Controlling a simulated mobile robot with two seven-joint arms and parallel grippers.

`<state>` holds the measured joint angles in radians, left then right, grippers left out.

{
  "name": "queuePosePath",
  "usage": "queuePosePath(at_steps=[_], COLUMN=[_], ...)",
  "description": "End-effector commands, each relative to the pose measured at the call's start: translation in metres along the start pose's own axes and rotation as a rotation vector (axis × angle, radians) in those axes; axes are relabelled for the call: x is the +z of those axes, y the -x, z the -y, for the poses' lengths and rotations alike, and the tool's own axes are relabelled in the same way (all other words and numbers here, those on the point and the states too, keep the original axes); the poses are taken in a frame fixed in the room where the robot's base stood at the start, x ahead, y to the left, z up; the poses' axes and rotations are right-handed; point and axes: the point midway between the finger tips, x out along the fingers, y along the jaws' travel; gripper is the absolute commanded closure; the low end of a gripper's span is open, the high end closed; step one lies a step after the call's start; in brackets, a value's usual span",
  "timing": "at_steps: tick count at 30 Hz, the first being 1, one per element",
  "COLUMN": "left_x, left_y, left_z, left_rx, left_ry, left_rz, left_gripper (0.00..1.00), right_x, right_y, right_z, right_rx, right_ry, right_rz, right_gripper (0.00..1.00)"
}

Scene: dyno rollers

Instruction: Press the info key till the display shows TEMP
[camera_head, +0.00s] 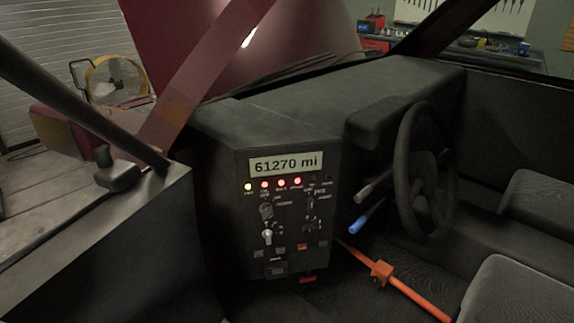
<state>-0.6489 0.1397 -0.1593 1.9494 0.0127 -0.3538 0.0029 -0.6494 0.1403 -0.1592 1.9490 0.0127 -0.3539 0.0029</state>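The display (287,164) at the top of the dark console panel (243,215) reads "61270 mi". The labels are too small to read, so I cannot tell which is the info key. Neither of my grippers shows in the head view.
A steering wheel (401,170) stands right of the panel, with a grey stalk (374,187) and a blue-tipped stalk (366,218) beside it. An orange bar (415,297) crosses the footwell. A door with mirror (118,176) and a red pillar (205,75) are at left.

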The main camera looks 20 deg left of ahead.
Motion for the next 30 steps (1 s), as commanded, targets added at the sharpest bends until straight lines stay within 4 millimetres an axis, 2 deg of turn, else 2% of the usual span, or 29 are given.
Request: queuePosePath(at_steps=[3, 4, 6, 7, 30], left_x=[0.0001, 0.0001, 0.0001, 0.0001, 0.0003], left_y=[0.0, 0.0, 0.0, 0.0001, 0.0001], left_z=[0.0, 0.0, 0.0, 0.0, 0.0], left_rx=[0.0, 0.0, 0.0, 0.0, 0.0], left_ry=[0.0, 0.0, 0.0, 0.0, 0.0], left_rz=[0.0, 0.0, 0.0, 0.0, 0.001], left_gripper=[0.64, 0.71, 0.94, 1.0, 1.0], right_x=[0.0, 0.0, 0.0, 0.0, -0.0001], right_y=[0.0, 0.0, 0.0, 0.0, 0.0], right_z=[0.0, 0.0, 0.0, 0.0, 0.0], right_rx=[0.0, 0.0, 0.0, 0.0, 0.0], right_ry=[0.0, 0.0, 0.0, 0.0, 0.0], right_rz=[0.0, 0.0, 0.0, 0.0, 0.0], right_gripper=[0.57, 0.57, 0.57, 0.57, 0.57])
